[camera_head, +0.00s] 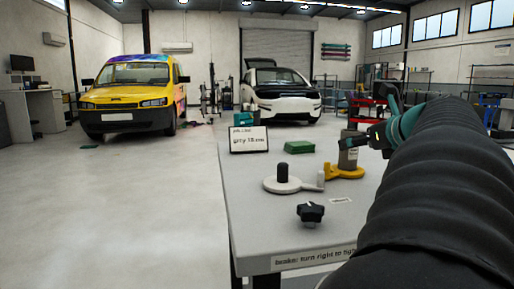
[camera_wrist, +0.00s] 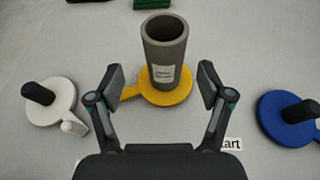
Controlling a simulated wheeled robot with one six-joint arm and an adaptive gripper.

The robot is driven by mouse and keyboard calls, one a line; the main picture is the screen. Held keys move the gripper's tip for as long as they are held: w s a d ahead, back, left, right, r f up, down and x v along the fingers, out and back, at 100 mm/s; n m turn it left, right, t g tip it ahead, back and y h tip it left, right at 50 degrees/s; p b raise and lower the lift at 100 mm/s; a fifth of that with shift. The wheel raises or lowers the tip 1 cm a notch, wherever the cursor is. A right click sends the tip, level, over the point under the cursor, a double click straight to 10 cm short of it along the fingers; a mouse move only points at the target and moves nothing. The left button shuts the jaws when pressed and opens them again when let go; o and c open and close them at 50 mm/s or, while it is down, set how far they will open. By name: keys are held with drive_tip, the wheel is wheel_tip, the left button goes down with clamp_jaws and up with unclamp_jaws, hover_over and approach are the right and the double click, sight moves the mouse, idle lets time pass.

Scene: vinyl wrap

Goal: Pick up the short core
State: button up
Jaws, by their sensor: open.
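A grey hollow core (camera_wrist: 163,55) with a small white label stands upright on a yellow round base (camera_wrist: 165,97) in the wrist view. It is the only core I see; I cannot judge whether it is the short one. The core also shows in the head view (camera_head: 349,152), with the yellow base (camera_head: 345,173) under it. My gripper (camera_wrist: 162,80) is open, its fingers spread left and right of the core with gaps on both sides. The head view shows my gripper (camera_head: 372,140) at the core's right, partly hidden by my arm.
A white base (camera_wrist: 62,98) with a black peg stands left, a blue base (camera_wrist: 275,112) with a black peg right. On the table (camera_head: 262,225) are a black knob (camera_head: 311,213), a green block (camera_head: 299,147) and a sign (camera_head: 248,139). The table's left front is clear.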

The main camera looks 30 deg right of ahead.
drive_tip(key=shift+d+x, duration=0.15)
drive_tip(key=shift+x, duration=1.15)
drive_tip(key=shift+d+x, duration=0.15)
drive_tip(key=shift+x, duration=1.15)
drive_tip(key=shift+r, duration=0.1)
drive_tip(key=c, duration=1.2)
